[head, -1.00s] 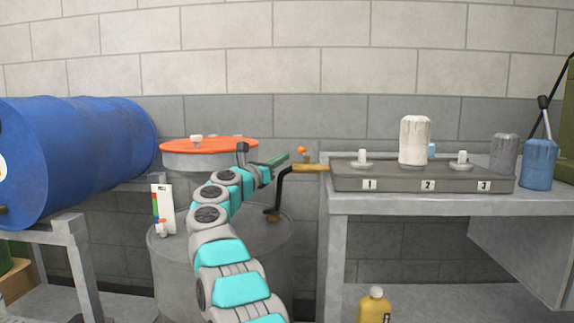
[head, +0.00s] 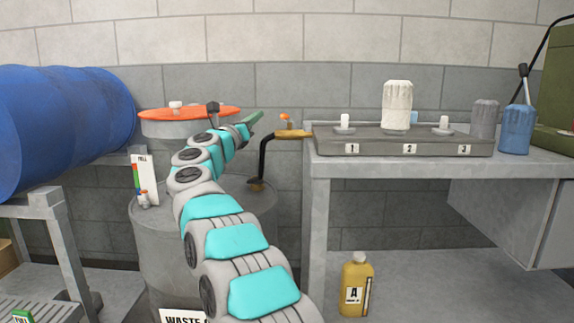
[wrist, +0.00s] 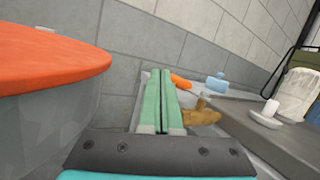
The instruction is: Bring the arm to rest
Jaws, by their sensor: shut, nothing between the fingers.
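My gripper (head: 256,117) is at the end of my teal and grey arm, which reaches forward over the grey waste drum (head: 165,240). In the wrist view its two green fingers (wrist: 157,105) lie side by side, shut, with nothing between them. The gripper is to the right of the orange lid (head: 205,113) and left of the bench.
A grey tray numbered 1 to 3 (head: 405,149) sits on the bench (head: 540,158), carrying a white reel (head: 397,105). Grey and blue reels (head: 515,128) stand at right. A blue drum (head: 60,125) lies on a rack at left. A yellow bottle (head: 356,285) stands on the lower shelf.

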